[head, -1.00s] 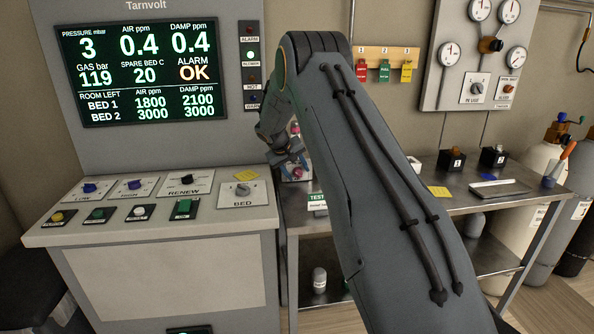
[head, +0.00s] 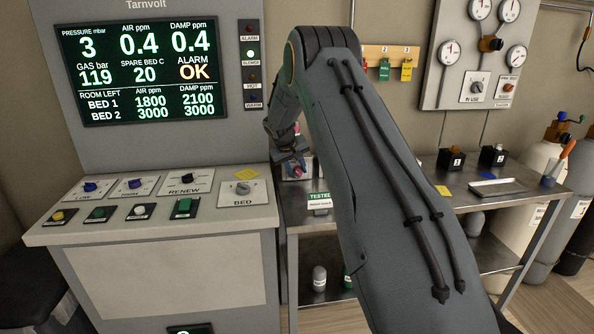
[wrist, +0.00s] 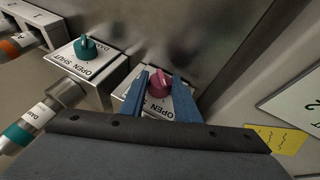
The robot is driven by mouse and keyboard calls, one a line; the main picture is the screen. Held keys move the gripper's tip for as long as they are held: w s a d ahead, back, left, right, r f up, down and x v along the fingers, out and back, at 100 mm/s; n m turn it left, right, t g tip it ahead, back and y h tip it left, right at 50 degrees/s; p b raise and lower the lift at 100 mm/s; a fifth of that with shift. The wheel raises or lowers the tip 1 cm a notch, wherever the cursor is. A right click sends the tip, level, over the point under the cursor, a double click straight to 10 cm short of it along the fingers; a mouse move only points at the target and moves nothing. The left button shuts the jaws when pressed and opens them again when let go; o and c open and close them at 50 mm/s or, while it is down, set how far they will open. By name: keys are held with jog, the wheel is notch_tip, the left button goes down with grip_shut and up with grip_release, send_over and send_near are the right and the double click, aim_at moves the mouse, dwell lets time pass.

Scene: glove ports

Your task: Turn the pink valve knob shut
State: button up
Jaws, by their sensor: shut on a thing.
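The pink valve knob (wrist: 159,80) sits on a plate lettered OPEN and SHUT, on a metal block, in the wrist view. My gripper (wrist: 160,84) has its two blue fingers on either side of the knob and is shut on it. In the head view the pink knob (head: 297,170) is small and partly covered by my gripper (head: 293,165), beside the console. The lower part of the knob's plate is hidden behind my fingers, so I cannot read how far the knob is turned.
A teal knob (wrist: 86,48) on a like block stands to the left in the wrist view. A teal-banded pipe (wrist: 25,130) runs from it. The console's control panel (head: 150,215) stands close on the left in the head view.

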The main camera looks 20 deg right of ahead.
jog(key=y, duration=0.3)
jog(key=shift+d+m+t, duration=0.4)
jog(key=y, duration=0.1)
jog(key=y+b, duration=0.1)
jog(key=b, duration=0.1)
jog(key=shift+s+d+f+m+t+y, duration=0.1)
jog(key=shift+d+f+m+t+y, duration=0.05)
jog(key=shift+d+m+t+y, duration=0.2)
jog(key=y+b, duration=0.1)
jog(key=b, duration=0.2)
jog(key=m+t+y+b, duration=0.1)
jog(key=y+b, duration=0.1)
jog(key=b, duration=0.2)
jog(key=t+y+b, duration=0.1)
jog(key=y+b, duration=0.1)
jog(key=b, duration=0.1)
jog(key=shift+d+f, duration=0.3)
jog(key=shift+f, duration=0.1)
jog(key=y+b, duration=0.2)
jog(key=m+t+y+b, duration=0.1)
jog(key=b, duration=0.2)
jog(key=shift+s+f+m+t+y+b, duration=0.1)
jog(key=shift+s+m+t+y+b, duration=0.15)
jog(key=shift+y+b, duration=0.1)
jog(key=shift+y, duration=0.3)
jog(key=o, duration=1)
jog(key=shift+o, duration=0.2)
